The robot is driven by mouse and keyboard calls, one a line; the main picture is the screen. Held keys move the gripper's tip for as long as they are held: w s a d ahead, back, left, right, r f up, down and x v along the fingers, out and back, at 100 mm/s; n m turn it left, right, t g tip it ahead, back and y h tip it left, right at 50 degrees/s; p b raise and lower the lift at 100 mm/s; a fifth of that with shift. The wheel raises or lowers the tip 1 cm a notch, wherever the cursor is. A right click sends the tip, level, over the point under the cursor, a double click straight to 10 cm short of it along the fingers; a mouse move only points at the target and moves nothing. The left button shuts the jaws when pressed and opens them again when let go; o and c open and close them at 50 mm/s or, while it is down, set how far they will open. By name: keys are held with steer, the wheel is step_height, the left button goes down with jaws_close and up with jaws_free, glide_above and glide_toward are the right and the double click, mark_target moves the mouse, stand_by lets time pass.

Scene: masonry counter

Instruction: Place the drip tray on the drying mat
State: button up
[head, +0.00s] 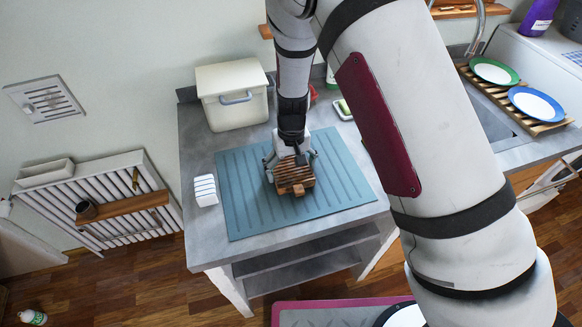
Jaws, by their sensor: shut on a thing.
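The drying mat (244,206) is a teal ribbed sheet lying flat on the grey counter. The drip tray (297,181) appears to be the small brown slatted wooden piece over the middle of the mat. My gripper (290,163) points down over the mat and is shut on the drip tray. The gripper hides the tray's back part. I cannot tell whether the tray touches the mat or is held just above it.
A cream bin (232,95) stands behind the mat, and a white ribbed block (205,190) sits at its left edge. A green soap dish (343,108) is at the back right. Plates (536,104) rest on a wooden rack at the far right.

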steer(key=o, duration=1.1)
steer(key=shift+f, duration=0.15)
steer(key=shift+c, duration=0.2)
step_height(320, 180, up, 11)
step_height(320, 180, up, 11)
steer(key=t+y+b, duration=0.1)
glide_above(291, 168)
steer(key=s+d, duration=0.3)
steer(key=d, duration=0.2)
steer(key=s+d+r+m+t, duration=0.1)
steer(key=s+d+r+t, duration=0.1)
steer(key=s+d+r, duration=0.4)
steer(key=s+d+r+m+t+h, duration=0.1)
steer(key=s+d+r+m+t, duration=0.1)
steer(key=s+d+r, duration=0.5)
steer(key=s+r, duration=0.1)
steer(key=s, duration=0.5)
steer(key=shift+s+r+t, duration=0.15)
steer(key=shift+t, duration=0.15)
